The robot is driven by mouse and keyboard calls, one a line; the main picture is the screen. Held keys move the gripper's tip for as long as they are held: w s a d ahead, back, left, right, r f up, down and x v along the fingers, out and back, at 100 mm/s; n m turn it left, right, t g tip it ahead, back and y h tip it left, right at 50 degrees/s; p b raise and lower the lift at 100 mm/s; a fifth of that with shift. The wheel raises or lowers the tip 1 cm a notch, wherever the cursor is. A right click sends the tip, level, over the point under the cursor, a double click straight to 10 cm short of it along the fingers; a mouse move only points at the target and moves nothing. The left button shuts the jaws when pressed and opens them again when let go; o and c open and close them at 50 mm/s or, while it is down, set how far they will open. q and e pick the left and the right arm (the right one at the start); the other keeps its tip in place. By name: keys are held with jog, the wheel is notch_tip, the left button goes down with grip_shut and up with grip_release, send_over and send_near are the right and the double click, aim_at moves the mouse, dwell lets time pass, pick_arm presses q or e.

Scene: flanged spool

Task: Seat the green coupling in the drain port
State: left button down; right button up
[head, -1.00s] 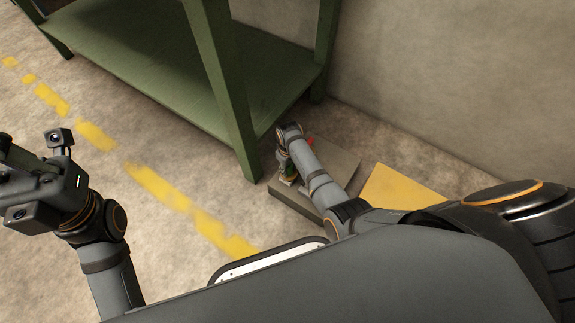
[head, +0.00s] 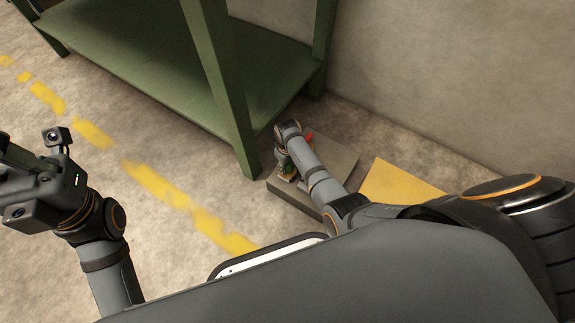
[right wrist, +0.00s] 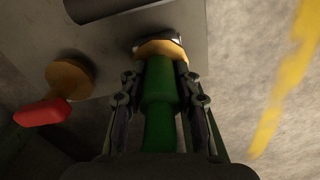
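The green coupling (right wrist: 160,100) is a stepped green cylinder between the two fingers of my right gripper (right wrist: 161,92) in the right wrist view. The fingers press on its sides. Its far end meets a brass ring (right wrist: 160,49) with a bright metal edge at the grey block; how deep it sits there cannot be told. In the head view, a sliver of the coupling (head: 289,169) shows by my right gripper (head: 284,173), low over the block and mostly covered by my arm. My left gripper (head: 38,195) is at the left edge, away from the block, its fingers unclear.
The grey block (head: 333,160) stands on the floor. A red handle (right wrist: 42,112) on a brass fitting (right wrist: 70,79) and a dark cylinder (right wrist: 105,8) are near the coupling. A green bench leg (head: 228,100) stands close by. A yellow panel (head: 395,185) lies right of the block.

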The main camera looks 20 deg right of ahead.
jog(key=o, duration=0.4)
notch_tip(320, 180, up, 12)
jog(key=shift+r, duration=0.1)
dwell(0.3)
dwell(0.7)
